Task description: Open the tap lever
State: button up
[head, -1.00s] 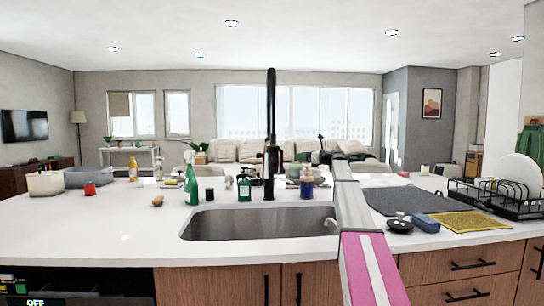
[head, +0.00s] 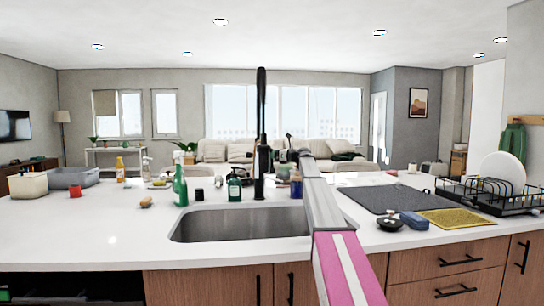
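The black tap (head: 260,130) stands upright behind the sink (head: 240,225), with a tall thin column. Its lever is too small and dark to make out clearly against the tap body. My arm reaches forward from the bottom right, and my gripper (head: 284,156) is at its far end, just right of the tap's column at mid height. The gripper is small, dark and partly hidden by my arm. I cannot tell whether it touches the tap or how its fingers stand.
A green spray bottle (head: 180,183) and a dark soap bottle (head: 234,186) stand left of the tap. A blue bottle (head: 296,184) stands close to my arm. A dark mat (head: 390,200) and a dish rack (head: 495,195) lie to the right. The front left counter is clear.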

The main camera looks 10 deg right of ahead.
jog(key=shift+a, duration=0.15)
grip_shut()
jog(key=shift+s+f+n+y, duration=0.1)
jog(key=shift+s+n+y, duration=0.4)
jog(key=shift+s+n, duration=0.25)
jog(key=shift+w, duration=0.1)
grip_release()
jog(key=v, duration=1.1)
jog(key=shift+f, duration=0.1)
